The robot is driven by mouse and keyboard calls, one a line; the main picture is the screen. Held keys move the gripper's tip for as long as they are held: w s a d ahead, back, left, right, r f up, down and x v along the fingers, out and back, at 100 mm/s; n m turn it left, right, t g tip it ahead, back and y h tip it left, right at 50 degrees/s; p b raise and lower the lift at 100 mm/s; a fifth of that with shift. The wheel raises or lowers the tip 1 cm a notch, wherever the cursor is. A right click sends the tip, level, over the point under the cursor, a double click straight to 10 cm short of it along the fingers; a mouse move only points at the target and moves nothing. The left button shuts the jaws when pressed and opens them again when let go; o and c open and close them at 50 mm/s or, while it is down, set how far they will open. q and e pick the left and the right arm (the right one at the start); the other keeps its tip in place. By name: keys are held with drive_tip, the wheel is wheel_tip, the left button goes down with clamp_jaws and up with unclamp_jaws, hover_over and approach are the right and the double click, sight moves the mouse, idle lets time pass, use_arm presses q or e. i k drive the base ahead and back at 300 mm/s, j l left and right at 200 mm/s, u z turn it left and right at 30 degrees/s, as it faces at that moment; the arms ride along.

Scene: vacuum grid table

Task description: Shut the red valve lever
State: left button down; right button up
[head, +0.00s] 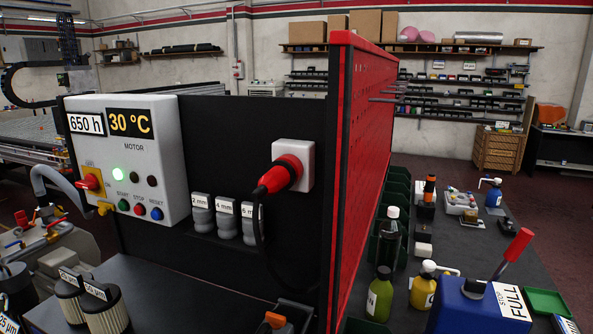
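A small upright red handle (21,218) shows at the lower left edge, among pipe fittings beside a grey pump-like body (72,250). It looks like a valve lever, but it is too small to tell whether it stands open or shut. A larger tilted red lever (516,246) rises from a blue box (470,308) with a "STOP FULL" label at the lower right. I cannot tell for sure which is the red valve lever. Neither of my grippers is in view.
A grey control box (160,185) with a red switch on yellow hangs on a black panel. A red plug (283,174) and cable sit right of it. A red perforated panel (368,130) divides the bench. Filters (104,311) stand front left; bottles (380,296) stand right.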

sight(48, 227)
drive_tip(key=i+j+u, duration=0.15)
drive_tip(key=j, duration=0.4)
drive_tip(key=i+j+u, duration=0.1)
drive_tip(key=j, duration=0.5)
drive_tip(key=i+j+u, duration=0.15)
drive_tip(key=j, duration=0.4)
drive_tip(key=i+j+u, duration=0.1)
drive_tip(key=j, duration=0.4)
drive_tip(key=i+j+u, duration=0.15)
drive_tip(key=j, duration=0.35)
drive_tip(key=i+j+u, duration=0.1)
drive_tip(key=i+j, duration=0.2)
drive_tip(key=j, duration=0.2)
drive_tip(key=i+j+u, duration=0.15)
drive_tip(key=j, duration=0.3)
drive_tip(key=i+j+u, duration=0.1)
drive_tip(key=i+j, duration=0.25)
drive_tip(key=j, duration=0.1)
